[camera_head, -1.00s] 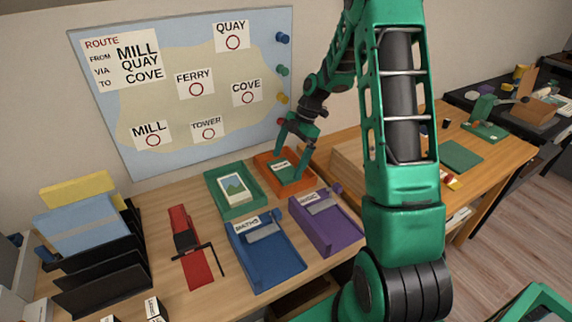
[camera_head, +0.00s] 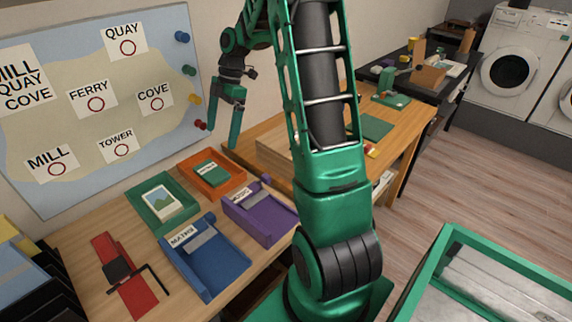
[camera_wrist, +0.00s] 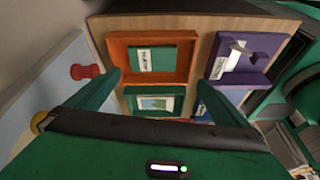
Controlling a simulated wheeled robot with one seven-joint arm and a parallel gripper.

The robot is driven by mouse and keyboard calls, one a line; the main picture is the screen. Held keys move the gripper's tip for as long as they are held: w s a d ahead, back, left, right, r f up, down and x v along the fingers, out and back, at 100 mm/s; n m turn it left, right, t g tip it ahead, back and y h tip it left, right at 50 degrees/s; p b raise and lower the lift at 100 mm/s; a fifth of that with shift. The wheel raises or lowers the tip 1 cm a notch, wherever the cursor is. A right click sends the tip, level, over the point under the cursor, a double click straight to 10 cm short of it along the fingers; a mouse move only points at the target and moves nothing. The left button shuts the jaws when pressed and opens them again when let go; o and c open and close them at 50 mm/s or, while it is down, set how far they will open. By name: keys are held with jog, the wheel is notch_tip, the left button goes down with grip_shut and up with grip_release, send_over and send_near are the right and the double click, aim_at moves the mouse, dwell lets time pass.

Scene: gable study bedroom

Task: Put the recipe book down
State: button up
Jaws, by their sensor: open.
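A small green book with a white label, which I take to be the recipe book (camera_head: 210,172), lies flat in the orange tray (camera_head: 237,187) at the back of the desk. The label's writing is too small to read. In the wrist view the book (camera_wrist: 151,60) lies inside the orange tray (camera_wrist: 118,43), apart from my fingers. My gripper (camera_head: 223,125) is open and empty, raised above and behind the orange tray. In the wrist view its two green fingers (camera_wrist: 165,62) are spread wide, with the tray showing between them.
A green tray with a picture card (camera_head: 161,203), a blue tray (camera_head: 207,268) and a purple tray (camera_head: 262,222) stand close by. A red stand-like object (camera_head: 122,275) lies at the left. The map board (camera_head: 75,130) rises behind the desk. A wooden box (camera_head: 272,155) sits on the right.

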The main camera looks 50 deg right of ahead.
jog(key=s+a+r+m+h, duration=0.1)
jog(key=s+r+m, duration=0.2)
jog(key=s+m, duration=0.3)
jog(key=s+a+r+m+h, duration=0.1)
jog(key=s+r+m, duration=0.25)
jog(key=s, duration=0.45)
jog(key=s+f+m+h, duration=0.1)
jog(key=s+f+m, duration=0.1)
jog(key=s+m, duration=1.1)
jog(key=s, duration=0.7)
jog(key=shift+a+h, duration=0.2)
jog(key=shift+h, duration=0.2)
